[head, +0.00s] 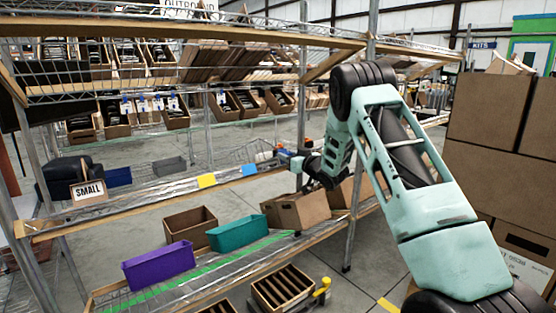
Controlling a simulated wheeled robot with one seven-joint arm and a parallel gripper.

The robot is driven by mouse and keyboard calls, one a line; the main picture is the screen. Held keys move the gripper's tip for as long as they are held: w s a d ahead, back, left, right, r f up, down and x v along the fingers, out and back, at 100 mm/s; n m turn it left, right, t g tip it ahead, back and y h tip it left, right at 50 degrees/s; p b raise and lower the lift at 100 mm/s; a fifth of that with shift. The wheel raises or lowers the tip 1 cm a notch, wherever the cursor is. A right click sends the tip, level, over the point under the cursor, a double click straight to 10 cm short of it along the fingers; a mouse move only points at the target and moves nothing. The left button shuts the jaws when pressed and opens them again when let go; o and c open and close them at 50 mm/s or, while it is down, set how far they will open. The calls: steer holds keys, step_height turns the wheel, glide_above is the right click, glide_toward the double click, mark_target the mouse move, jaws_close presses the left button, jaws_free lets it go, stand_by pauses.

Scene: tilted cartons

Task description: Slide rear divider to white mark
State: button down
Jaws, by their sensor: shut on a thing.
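My gripper (284,153) is at the end of my mint-green arm, over the right part of the middle wire shelf (150,190). Small blue and orange parts show at its tip. A wire piece that looks like a divider (257,151) stands on the shelf just left of the tip. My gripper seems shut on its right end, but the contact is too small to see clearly. I cannot make out a white mark on the shelf.
Below are purple (159,265) and teal (238,233) bins and open cartons. Stacked brown boxes (498,180) stand at right.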

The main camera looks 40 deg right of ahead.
steer(key=shift+d+r, duration=0.1)
steer(key=shift+d, duration=0.3)
steer(key=c, duration=1.1)
jaws_free()
steer(key=shift+d, duration=0.15)
steer(key=s+p, duration=0.1)
steer(key=s, duration=1.6)
steer(key=shift+s, duration=0.2)
